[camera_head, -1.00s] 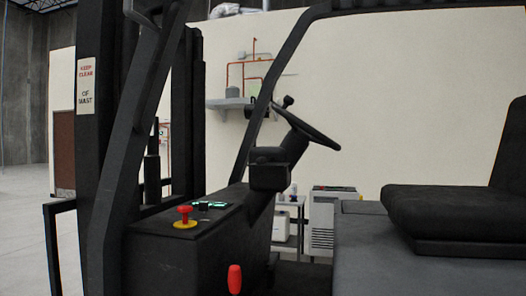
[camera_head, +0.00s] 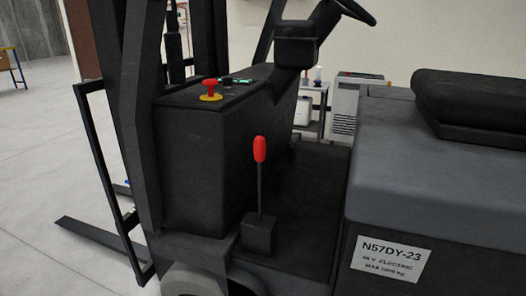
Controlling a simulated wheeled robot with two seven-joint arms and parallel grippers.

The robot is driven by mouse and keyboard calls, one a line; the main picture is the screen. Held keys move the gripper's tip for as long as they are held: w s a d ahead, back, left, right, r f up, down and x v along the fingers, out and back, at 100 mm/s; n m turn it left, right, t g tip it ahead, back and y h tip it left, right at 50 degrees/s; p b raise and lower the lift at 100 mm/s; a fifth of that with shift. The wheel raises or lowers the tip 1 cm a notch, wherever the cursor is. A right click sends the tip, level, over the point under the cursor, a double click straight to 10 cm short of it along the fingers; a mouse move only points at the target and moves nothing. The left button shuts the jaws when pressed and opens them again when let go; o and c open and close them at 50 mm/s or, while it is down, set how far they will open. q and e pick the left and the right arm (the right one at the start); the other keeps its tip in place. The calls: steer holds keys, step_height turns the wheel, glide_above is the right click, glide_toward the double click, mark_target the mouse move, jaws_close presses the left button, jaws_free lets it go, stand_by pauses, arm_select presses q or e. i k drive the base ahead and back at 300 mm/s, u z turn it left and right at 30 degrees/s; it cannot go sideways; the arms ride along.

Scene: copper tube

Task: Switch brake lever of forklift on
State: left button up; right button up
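The forklift fills the head view. Its brake lever (camera_head: 260,180) is a thin dark rod with a red grip at the top, rising almost upright from a black block (camera_head: 259,236) on the cab floor. The lever stands in front of the dark console (camera_head: 200,165). Neither of my grippers shows in the view.
A red emergency knob (camera_head: 210,88) on a yellow base sits on top of the console. The seat (camera_head: 470,105) and grey body (camera_head: 430,180) are at the right. A fork (camera_head: 100,245) and the mast frame are at the left. Open floor (camera_head: 40,150) lies at far left.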

mark_target(259, 149)
steer(key=z, duration=0.6)
steer(key=k, duration=1.35)
steer(key=z, duration=0.2)
steer(key=i, duration=0.45)
steer(key=u, duration=0.85)
steer(key=i, duration=1.2)
steer(key=z, duration=0.5)
